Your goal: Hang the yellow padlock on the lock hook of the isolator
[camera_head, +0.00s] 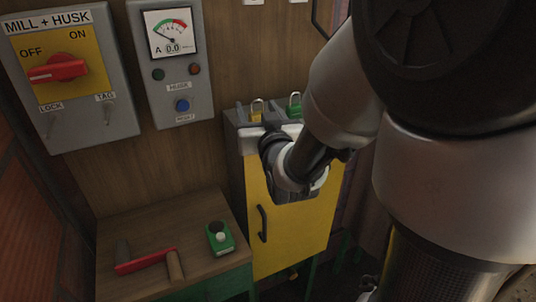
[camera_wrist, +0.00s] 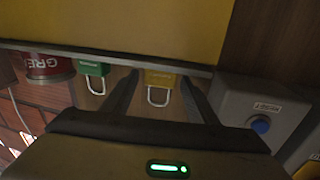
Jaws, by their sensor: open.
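The yellow padlock (camera_head: 257,114) stands shackle-up on top of the yellow cabinet. In the wrist view the yellow padlock (camera_wrist: 159,78) appears upside down. My gripper (camera_wrist: 160,86) is open, with one finger on each side of the yellow padlock in that view. I cannot tell whether they touch it. In the head view my wrist hides the fingers. The grey MILL + HUSK isolator (camera_head: 92,122) is on the wall at the left, its red handle (camera_head: 57,70) roughly horizontal under OFF. The lock hook (camera_head: 49,124) below its LOCK label looks empty.
A green padlock (camera_head: 294,106) stands close to the yellow one and shows in the wrist view (camera_wrist: 92,70). A meter panel (camera_head: 182,85) is between isolator and cabinet.

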